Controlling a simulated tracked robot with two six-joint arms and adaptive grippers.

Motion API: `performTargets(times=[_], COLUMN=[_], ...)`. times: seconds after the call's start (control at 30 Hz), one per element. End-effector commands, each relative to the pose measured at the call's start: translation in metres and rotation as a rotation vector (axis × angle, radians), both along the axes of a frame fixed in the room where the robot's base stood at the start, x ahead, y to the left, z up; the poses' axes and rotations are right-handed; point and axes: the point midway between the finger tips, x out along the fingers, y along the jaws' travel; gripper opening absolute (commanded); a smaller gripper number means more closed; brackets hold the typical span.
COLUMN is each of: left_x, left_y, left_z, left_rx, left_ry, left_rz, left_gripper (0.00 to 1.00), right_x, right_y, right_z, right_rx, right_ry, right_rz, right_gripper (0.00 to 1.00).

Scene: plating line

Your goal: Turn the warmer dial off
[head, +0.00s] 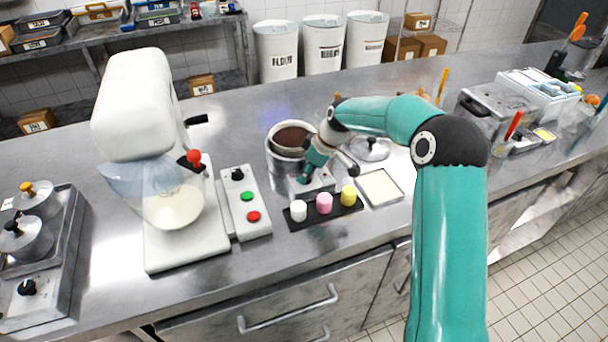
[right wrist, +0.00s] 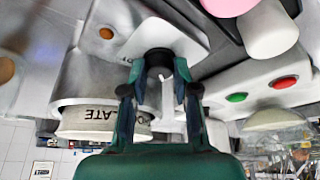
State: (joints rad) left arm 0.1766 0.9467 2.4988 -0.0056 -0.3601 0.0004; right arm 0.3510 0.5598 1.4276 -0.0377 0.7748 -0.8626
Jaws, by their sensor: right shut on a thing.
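The warmer (head: 285,156) is a round steel pot of brown contents at the middle of the counter, with a pale control panel at its front. Its black dial (right wrist: 158,57) shows in the right wrist view, with a small white mark on it. My right gripper (right wrist: 160,72) is shut on the dial, one finger on each side. In the head view my right gripper (head: 306,177) is over the panel and hides the dial. The dial's exact setting cannot be read. My left gripper is not in view.
White, pink and yellow pieces on a dark tray (head: 296,224) stand just in front of the panel. A control box with green and red buttons (head: 247,213) and a stand mixer (head: 140,105) are to the left. A pale-filled square tray (head: 380,187) and a lidded pot (head: 369,149) are to the right.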

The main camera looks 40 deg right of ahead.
Motion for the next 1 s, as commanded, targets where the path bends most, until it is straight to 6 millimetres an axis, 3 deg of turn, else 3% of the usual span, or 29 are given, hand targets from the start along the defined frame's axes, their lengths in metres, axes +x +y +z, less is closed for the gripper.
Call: performTargets(times=[0.7,0.73,0.87,1.0], left_x=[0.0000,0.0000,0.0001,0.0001], left_y=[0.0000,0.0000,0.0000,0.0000], left_z=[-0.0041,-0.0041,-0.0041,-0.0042], left_rx=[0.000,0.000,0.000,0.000], left_ry=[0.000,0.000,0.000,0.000], left_rz=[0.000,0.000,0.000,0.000], left_gripper=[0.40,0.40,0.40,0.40], right_x=[0.0045,0.0045,0.0036,0.0030], right_y=[-0.0009,-0.0009,-0.0008,-0.0009], right_z=[0.0039,0.0039,0.0030,0.0023], right_rx=[-0.005,-0.005,-0.004,-0.003], right_ry=[-0.015,-0.015,-0.011,-0.009], right_rz=[0.089,0.089,0.089,0.090], right_gripper=[0.00,0.33,0.54,0.54])
